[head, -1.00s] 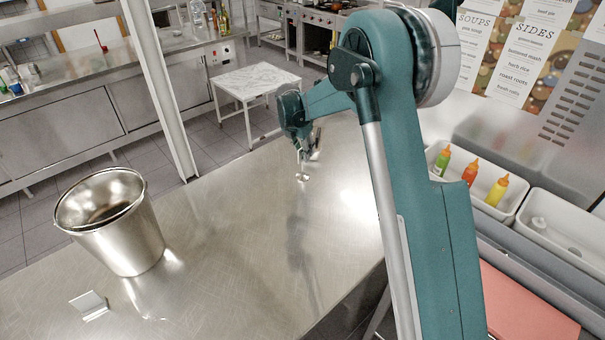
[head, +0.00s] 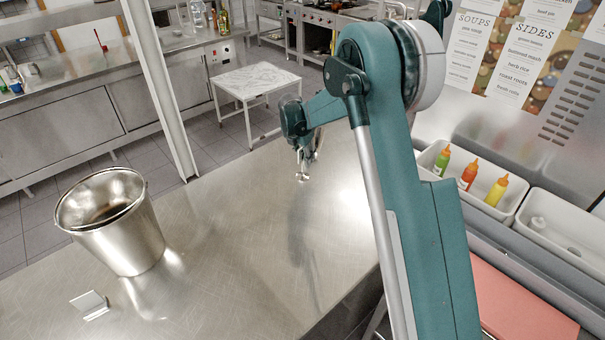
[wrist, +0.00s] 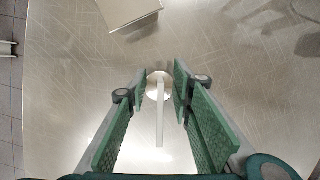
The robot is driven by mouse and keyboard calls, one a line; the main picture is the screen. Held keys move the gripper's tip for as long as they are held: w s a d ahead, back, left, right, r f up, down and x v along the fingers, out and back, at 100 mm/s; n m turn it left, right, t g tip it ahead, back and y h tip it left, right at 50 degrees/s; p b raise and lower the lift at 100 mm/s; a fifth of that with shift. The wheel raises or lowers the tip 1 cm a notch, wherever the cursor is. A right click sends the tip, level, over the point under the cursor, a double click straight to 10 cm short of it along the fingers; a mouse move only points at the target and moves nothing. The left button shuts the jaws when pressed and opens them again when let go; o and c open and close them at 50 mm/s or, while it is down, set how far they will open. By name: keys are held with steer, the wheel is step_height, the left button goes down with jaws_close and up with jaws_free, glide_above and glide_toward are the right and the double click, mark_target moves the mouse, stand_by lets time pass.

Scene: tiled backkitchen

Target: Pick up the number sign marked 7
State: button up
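A small sign with a pale round base (wrist: 157,89) stands on the steel counter (head: 215,230). In the wrist view its thin upright part (wrist: 160,125) is seen nearly edge-on from above, so no number can be read. In the head view its base (head: 302,178) shows just below my gripper (head: 305,160). In the wrist view my gripper (wrist: 160,82) is open, with one green-padded finger on each side of the sign. Gaps show between the pads and the upright part. A folded pale metal piece (head: 90,304) lies at the counter's near left; no number shows on it.
A steel bucket (head: 135,245) stands on the left of the counter. A flat pale piece (wrist: 125,10) lies beyond my fingers in the wrist view. Bins with sauce bottles (head: 468,175) line the right. The counter's middle is clear.

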jaws_close()
steer(key=shift+r, duration=0.15)
steer(key=shift+r, duration=4.85)
